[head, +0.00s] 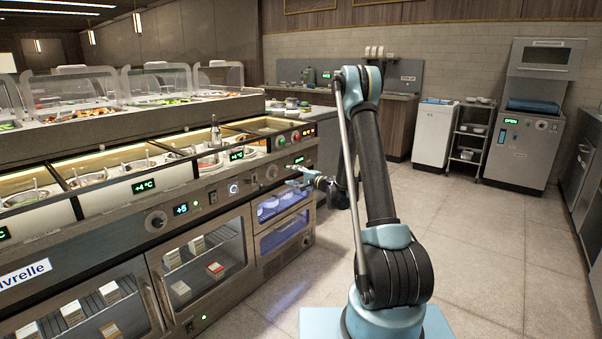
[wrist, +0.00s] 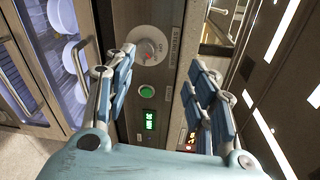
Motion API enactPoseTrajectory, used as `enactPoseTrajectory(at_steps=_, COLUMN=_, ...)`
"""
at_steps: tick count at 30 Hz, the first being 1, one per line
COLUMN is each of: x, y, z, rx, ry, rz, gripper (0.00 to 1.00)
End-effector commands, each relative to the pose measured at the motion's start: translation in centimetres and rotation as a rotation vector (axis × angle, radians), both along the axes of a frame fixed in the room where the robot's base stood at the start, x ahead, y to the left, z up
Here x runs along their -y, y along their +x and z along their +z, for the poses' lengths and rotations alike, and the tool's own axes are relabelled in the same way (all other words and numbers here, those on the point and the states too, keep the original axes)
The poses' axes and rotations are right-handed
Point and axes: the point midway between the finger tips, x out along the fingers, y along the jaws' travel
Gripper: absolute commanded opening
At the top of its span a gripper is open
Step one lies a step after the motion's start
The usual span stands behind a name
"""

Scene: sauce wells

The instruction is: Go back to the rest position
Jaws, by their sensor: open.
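My gripper (head: 301,176) is open and empty. In the head view it is small, to the left of my upright arm, in front of the right end of the steel counter. It also shows in the wrist view (wrist: 163,68), with its two blue padded fingers spread apart. Between and beyond the fingers is a control panel (wrist: 166,100) with a knob (wrist: 147,52), a green button (wrist: 147,91) and a green display (wrist: 150,119). I cannot tell how far the fingertips are from the panel.
The steel counter (head: 110,232) with glass-doored fridges and sauce wells runs along the left. A glass-fronted cabinet (head: 284,233) is at its right end. A white cabinet (head: 434,134), a wire rack (head: 470,135) and a grey machine (head: 525,150) stand at the back. The tiled floor (head: 490,240) on the right is clear.

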Motion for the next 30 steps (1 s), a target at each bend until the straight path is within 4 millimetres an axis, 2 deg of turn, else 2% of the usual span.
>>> enactPoseTrajectory(at_steps=1, x=0.1, y=-0.6, z=1.1, rx=0.005, ry=-0.03, rz=0.009, gripper=0.5)
enactPoseTrajectory(at_steps=6, x=0.3, y=-2.9, z=3.8, rx=0.019, ry=-0.137, rz=0.046, gripper=0.5)
enactPoseTrajectory(at_steps=15, x=1.1, y=-7.8, z=7.6, rx=0.034, ry=-0.326, rz=0.114, gripper=0.5)
enactPoseTrajectory(at_steps=21, x=2.2, y=-11.7, z=9.5, rx=0.035, ry=-0.448, rz=0.157, gripper=0.5)
enactPoseTrajectory(at_steps=30, x=4.2, y=-18.4, z=11.1, rx=0.027, ry=-0.634, rz=0.226, gripper=0.5)
